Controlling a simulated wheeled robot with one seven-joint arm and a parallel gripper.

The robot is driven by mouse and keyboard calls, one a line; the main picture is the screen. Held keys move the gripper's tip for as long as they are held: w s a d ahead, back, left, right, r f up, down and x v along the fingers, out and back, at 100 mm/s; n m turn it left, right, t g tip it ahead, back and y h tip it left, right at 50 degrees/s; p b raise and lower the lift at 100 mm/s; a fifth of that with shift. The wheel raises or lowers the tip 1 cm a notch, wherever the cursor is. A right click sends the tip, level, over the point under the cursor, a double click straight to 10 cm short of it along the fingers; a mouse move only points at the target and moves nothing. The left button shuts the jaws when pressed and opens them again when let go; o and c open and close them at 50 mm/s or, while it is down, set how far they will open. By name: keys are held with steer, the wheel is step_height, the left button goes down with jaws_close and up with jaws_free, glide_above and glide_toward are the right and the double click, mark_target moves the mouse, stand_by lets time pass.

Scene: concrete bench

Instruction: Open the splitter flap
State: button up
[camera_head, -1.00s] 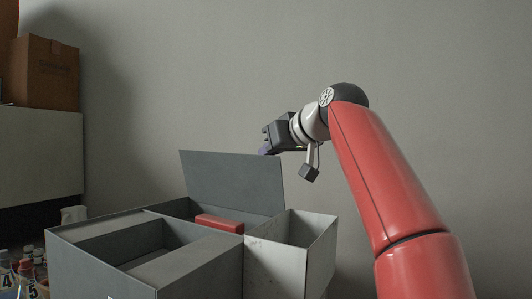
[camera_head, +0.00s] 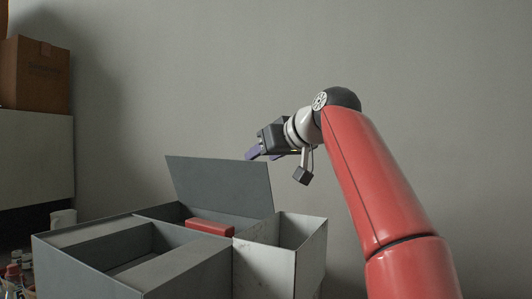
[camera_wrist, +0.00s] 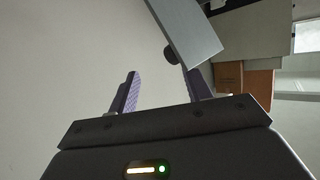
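The splitter flap appears to be the flat grey panel (camera_head: 220,186) standing up, leaning slightly back, over the rear compartment of the grey box (camera_head: 85,262). A grey panel (camera_wrist: 187,28) also shows at the top of the wrist view, with a dark round knob-like part (camera_wrist: 171,55) at its lower edge; it is probably the same flap. My gripper (camera_head: 262,153) is just above the flap's top edge, with its purple fingers pointing left. In the wrist view the fingers (camera_wrist: 163,88) are apart with nothing held between them. I cannot tell whether the gripper touches the flap.
A red block (camera_head: 210,227) lies in the box in front of the flap. An open pale bin (camera_head: 265,268) adjoins the box on the right. A cardboard box (camera_head: 35,75) sits on a pale cabinet (camera_head: 35,155) at the left. A plain wall is behind.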

steer(key=shift+w+d+f, duration=0.1)
steer(key=shift+w+f, duration=0.15)
steer(key=shift+f, duration=0.25)
steer(key=shift+w+f, duration=0.25)
steer(key=shift+f, duration=0.2)
steer(key=r+v, duration=0.1)
steer(key=v, duration=0.8)
steer(key=shift+a+r, duration=0.15)
steer(key=shift+a, duration=0.25)
steer(key=shift+s+a, duration=0.1)
